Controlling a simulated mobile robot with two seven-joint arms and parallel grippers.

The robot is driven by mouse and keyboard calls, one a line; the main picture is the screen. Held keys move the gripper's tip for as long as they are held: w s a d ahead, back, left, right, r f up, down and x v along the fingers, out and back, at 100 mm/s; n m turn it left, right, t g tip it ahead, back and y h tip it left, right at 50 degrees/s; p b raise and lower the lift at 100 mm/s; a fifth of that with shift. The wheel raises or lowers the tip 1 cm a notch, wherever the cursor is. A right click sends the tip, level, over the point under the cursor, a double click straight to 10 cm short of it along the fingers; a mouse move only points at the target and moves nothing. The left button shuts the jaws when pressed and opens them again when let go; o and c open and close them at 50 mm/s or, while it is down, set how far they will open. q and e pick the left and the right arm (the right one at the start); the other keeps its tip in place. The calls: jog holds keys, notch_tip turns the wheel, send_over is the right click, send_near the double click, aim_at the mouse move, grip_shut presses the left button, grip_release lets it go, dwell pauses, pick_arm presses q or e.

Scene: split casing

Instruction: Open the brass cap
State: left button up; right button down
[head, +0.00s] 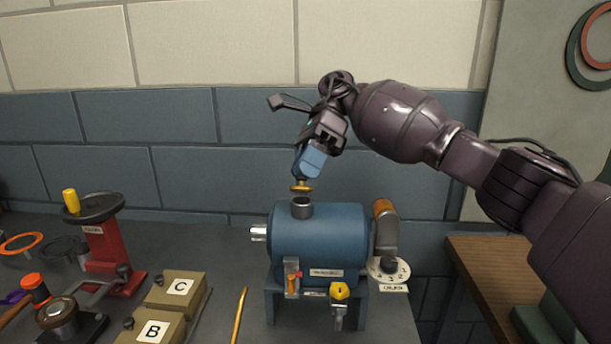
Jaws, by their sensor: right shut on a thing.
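The brass cap (301,188) is small and gold-coloured and shows just below my right gripper (303,178). The gripper comes down from above and is shut on the cap. The cap is over the grey neck (302,208) on top of the blue cylindrical casing (318,240). A thin gap seems to show between cap and neck. The gripper's blue fingers hide the cap's top. My left gripper is not in view.
The casing stands on a blue-grey stand with a dial (389,269) at its right. At left are boxes marked C (176,289) and B (155,330), a red stand with a black handwheel (95,208), and a yellow rod (239,315). A wooden table (490,270) is at right.

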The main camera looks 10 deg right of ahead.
jog(key=shift+w, duration=0.1)
dwell(0.3)
jog(key=c, duration=1)
grip_release()
